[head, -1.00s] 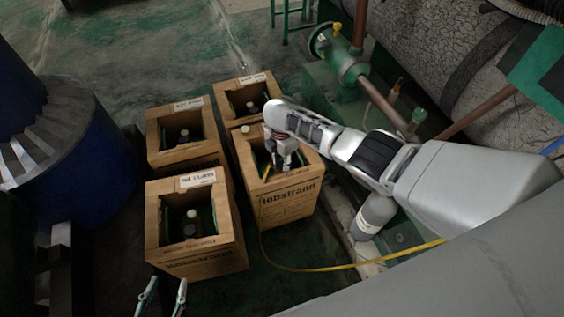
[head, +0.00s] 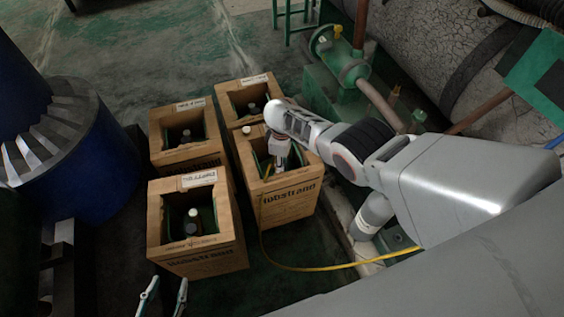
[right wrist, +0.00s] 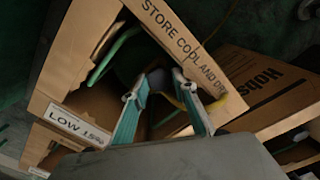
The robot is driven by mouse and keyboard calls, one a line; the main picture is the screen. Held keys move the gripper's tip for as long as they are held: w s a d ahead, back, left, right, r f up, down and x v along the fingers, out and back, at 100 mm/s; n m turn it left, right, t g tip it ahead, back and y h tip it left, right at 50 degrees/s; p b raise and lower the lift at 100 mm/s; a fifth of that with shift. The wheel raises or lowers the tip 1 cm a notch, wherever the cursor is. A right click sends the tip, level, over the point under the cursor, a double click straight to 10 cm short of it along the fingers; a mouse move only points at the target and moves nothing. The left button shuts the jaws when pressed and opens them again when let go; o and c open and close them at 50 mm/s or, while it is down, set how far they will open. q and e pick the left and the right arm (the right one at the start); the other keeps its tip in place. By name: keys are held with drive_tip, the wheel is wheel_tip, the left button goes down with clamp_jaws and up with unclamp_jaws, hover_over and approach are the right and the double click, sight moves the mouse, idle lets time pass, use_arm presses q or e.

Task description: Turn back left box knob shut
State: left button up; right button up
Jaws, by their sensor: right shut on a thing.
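My right gripper (head: 280,163) reaches down into the front right box (head: 290,207), the one with the yellow hose. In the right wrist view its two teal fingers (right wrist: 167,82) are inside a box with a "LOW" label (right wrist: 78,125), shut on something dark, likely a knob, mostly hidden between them. My left gripper (head: 162,290) is open and empty at the bottom edge, in front of the front left box (head: 215,262).
The back right box (head: 228,97) stands behind the front right box. The yellow hose (head: 300,269) loops over the floor to the right. Green pump pipework (head: 335,55) is behind, and a blue drum (head: 95,150) is at left.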

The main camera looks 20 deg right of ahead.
drive_tip(key=m, duration=0.4)
drive_tip(key=shift+s+a+f+m, duration=0.1)
drive_tip(key=shift+f+m, duration=0.05)
drive_tip(key=shift+m, duration=0.15)
drive_tip(key=m, duration=0.3)
drive_tip(key=shift+m, duration=0.4)
use_arm(q)
drive_tip(key=shift+w+r, duration=0.25)
drive_tip(key=shift+w, duration=0.05)
use_arm(e)
drive_tip(key=shift+m, duration=0.3)
use_arm(q)
drive_tip(key=shift+s+f, duration=0.2)
drive_tip(key=shift+s, duration=0.05)
use_arm(e)
drive_tip(key=o, duration=1.1)
use_arm(q)
drive_tip(key=shift+s+f, duration=0.1)
